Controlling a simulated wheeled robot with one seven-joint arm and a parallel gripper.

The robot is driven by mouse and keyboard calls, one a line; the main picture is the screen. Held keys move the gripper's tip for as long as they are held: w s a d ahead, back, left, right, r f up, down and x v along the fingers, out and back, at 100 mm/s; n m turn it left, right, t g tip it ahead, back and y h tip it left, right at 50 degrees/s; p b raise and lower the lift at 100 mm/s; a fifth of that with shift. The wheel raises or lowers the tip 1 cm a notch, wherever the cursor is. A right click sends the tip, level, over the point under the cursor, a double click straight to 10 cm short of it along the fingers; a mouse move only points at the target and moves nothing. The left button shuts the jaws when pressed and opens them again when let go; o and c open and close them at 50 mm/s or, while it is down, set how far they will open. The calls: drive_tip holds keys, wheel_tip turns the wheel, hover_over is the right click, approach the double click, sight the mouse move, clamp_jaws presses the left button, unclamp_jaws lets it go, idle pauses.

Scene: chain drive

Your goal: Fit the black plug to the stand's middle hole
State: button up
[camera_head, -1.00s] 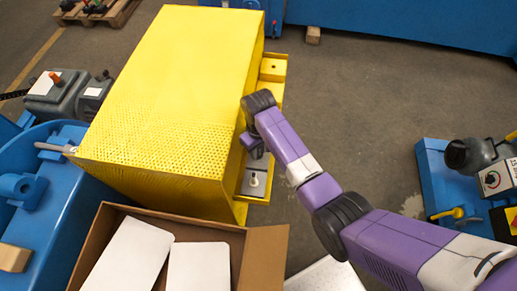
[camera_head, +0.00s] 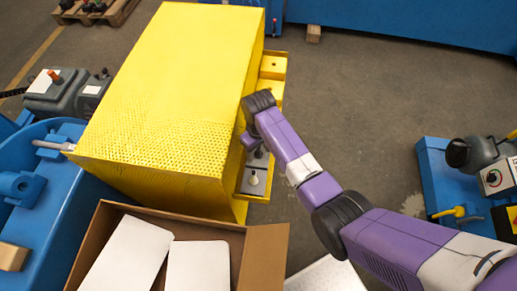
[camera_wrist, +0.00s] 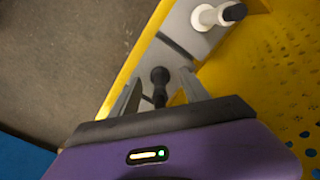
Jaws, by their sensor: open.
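The black plug (camera_wrist: 160,76) stands on a grey pad (camera_wrist: 172,56) in the wrist view, between and ahead of my fingertips. Its lower end is hard to make out, so I cannot tell how deep it sits. In the head view a small dark part of the plug (camera_head: 258,153) shows just below my gripper (camera_head: 250,140). My gripper is open in the wrist view (camera_wrist: 160,92), one finger on each side of the plug, with gaps visible. The stand (camera_head: 272,68) is a yellow ledge along the guard's right side, with a hole in its far block; my wrist hides its middle.
A white plug with a dark tip (camera_wrist: 208,17) stands on the neighbouring grey pad, close by. The large yellow perforated guard (camera_head: 170,90) rises directly left of the ledge. An open cardboard box (camera_head: 262,262) with white panels is in front. Floor right of the ledge is clear.

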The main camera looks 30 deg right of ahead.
drive_tip(key=shift+r, duration=0.1)
wheel_tip(320, 180, up, 8)
drive_tip(key=shift+f, duration=0.2)
idle(0.7)
